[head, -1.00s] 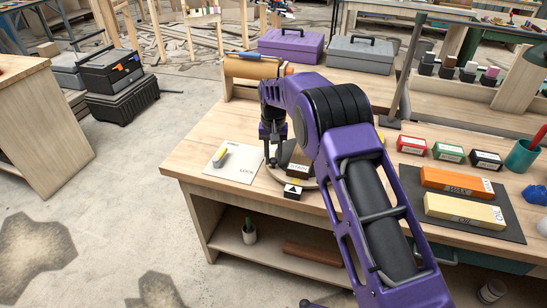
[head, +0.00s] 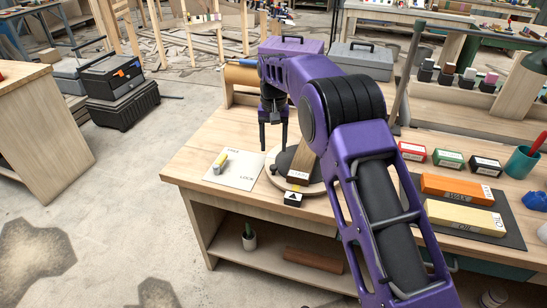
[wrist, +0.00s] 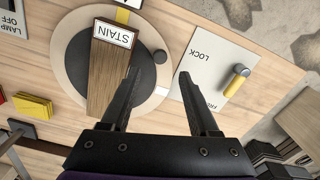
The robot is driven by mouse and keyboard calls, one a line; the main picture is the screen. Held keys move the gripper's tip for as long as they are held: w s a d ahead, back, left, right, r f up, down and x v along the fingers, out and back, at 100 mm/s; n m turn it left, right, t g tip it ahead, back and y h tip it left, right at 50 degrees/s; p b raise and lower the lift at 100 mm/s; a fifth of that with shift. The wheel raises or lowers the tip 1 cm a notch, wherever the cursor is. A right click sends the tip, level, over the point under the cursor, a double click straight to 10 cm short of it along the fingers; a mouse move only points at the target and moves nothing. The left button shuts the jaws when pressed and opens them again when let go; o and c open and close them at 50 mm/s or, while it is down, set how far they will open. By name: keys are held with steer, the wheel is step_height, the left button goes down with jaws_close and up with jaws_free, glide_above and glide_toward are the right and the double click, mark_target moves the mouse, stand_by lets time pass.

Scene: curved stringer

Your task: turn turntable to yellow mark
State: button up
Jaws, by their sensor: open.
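The turntable has a pale round rim (head: 274,182) and a dark top (wrist: 78,60). A wooden block labelled STAIN (head: 300,165) lies across it; it also shows in the wrist view (wrist: 107,75). A yellow mark (wrist: 122,16) shows on the rim just beyond the label, close to the white block with a black triangle (head: 292,198). A dark knob (wrist: 160,57) stands at the rim. My gripper (head: 273,149) is open and empty, above the turntable's left side. In the wrist view my gripper (wrist: 157,74) has one finger over the turntable and one over the lock card.
A white LOCK/FREE card (head: 240,172) with a yellow-handled lever (head: 220,160) lies left of the turntable. Red (head: 411,151), green and black boxes and a mat with orange and cream blocks (head: 456,187) stand to the right. The bench's left front corner is clear.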

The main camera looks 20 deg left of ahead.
step_height(320, 180, up, 9)
steer(key=p, duration=0.1)
steer(key=shift+r, duration=0.15)
